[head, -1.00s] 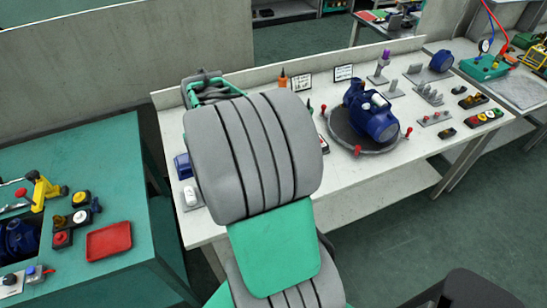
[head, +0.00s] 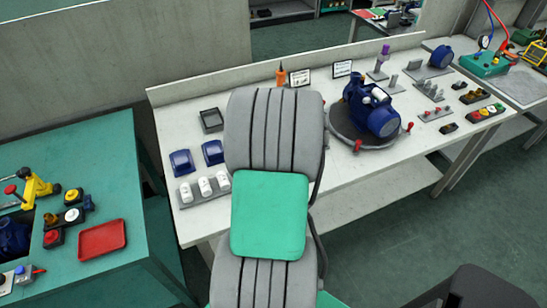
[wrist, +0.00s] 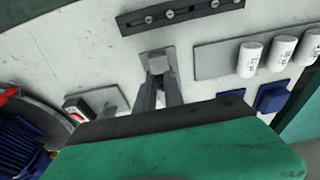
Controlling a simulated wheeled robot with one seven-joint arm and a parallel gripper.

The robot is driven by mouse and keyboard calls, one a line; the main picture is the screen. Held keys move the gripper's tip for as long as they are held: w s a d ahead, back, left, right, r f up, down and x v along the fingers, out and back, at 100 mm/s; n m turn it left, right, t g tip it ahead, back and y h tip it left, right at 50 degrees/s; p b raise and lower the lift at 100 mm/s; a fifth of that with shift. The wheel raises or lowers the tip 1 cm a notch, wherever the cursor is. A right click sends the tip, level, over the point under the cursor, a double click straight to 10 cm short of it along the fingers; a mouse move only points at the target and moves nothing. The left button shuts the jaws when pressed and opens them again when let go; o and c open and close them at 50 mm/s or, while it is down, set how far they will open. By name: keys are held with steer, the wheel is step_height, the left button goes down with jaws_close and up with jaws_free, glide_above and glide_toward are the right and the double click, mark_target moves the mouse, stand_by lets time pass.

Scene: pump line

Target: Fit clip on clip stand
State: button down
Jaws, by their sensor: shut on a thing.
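My gripper (wrist: 160,92) shows in the wrist view, its two grey fingers reaching down to the bench. They are shut on a small grey piece (wrist: 157,63), which I take for the clip; its shape is mostly hidden between the fingertips. The piece is over or against a small flat grey plate (wrist: 145,54), likely the clip stand. I cannot tell whether the piece is seated on it or just above. In the head view my arm hides the gripper, the clip and this plate.
White cylinders (head: 204,187) stand on a grey plate, beside blue boxes (head: 181,162) and a black tray (head: 211,120). The blue pump (head: 372,107) sits on a round turntable to the right. In the wrist view a dark bar with screws (wrist: 180,14) lies beyond the fingertips.

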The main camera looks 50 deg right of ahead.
steer(key=shift+f+b, duration=0.75)
steer(key=shift+f, duration=0.6)
steer(key=shift+s+a, duration=0.1)
steer(key=shift+f, duration=0.15)
stand_by(0.3)
steer(key=c, duration=1.4)
jaws_free()
steer(key=shift+o, duration=0.2)
step_height(320, 180, up, 6)
steer(key=s+p, duration=0.1)
steer(key=p, duration=0.3)
steer(key=shift+a, duration=0.3)
